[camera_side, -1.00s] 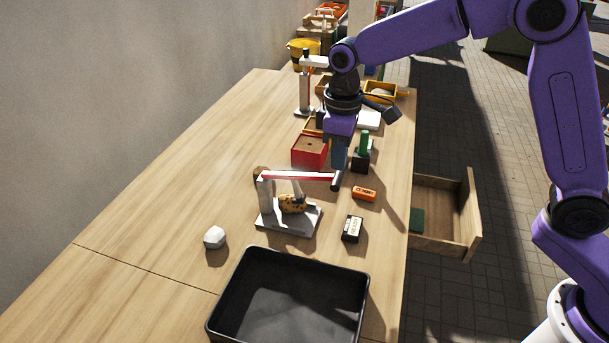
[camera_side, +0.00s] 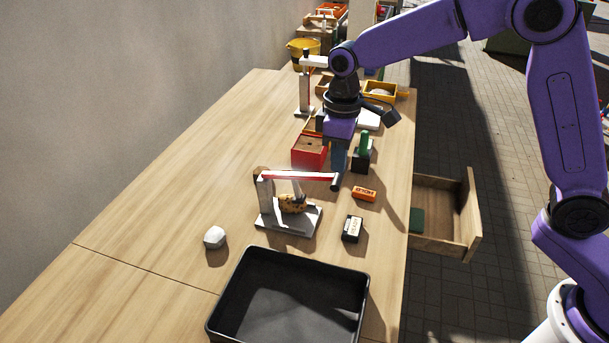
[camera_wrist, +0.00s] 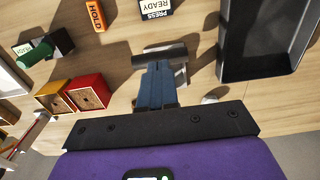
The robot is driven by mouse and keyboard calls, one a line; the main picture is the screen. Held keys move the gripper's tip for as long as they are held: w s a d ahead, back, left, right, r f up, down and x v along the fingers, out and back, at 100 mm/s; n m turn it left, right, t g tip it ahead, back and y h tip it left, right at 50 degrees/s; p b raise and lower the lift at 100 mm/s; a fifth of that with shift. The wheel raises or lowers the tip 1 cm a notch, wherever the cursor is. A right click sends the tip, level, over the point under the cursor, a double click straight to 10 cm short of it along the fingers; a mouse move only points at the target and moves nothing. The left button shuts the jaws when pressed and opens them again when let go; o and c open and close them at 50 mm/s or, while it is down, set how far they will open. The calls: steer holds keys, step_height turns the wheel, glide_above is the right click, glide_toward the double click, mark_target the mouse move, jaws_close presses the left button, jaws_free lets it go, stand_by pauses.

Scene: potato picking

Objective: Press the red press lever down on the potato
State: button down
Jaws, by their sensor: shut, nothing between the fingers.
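The red press lever (camera_side: 298,176) runs nearly level from the white press stand (camera_side: 264,192) to a dark handle (camera_side: 336,182) at its right end. The potato (camera_side: 292,203), brown with dark spots, sits on the press base (camera_side: 289,221) under the lever, partly hidden by the linkage. My gripper (camera_side: 339,168) is shut and empty, its fingertips at the lever's handle end; from the side I cannot tell if they touch it. In the wrist view the gripper fingers (camera_wrist: 156,85) cover most of the press, and the handle (camera_wrist: 163,51) shows just beyond the tips.
A black tray (camera_side: 222,309) stands in front of the press. An orange HOLD block (camera_side: 364,194) and a black-and-white PRESS READY block (camera_side: 352,229) lie to the right. A white lump (camera_side: 214,238) lies left. A red box (camera_side: 309,152) stands behind, and an open drawer (camera_side: 470,215) juts out right.

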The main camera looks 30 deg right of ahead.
steer(key=shift+f, duration=1.25)
stand_by(0.7)
steer(key=shift+r, duration=4.55)
steer(key=s+d+f+n, duration=0.1)
steer(key=s+d, duration=0.4)
steer(key=s, duration=0.5)
steer(key=s+d+f+n, duration=0.1)
steer(key=s+d, duration=0.4)
steer(key=s, duration=0.5)
steer(key=s+d+f+n, duration=0.1)
steer(key=s+d+f, duration=0.2)
steer(key=s, duration=0.7)
steer(key=shift+s+d+n, duration=0.3)
steer(key=shift+s+d, duration=0.1)
steer(key=shift+d, duration=0.55)
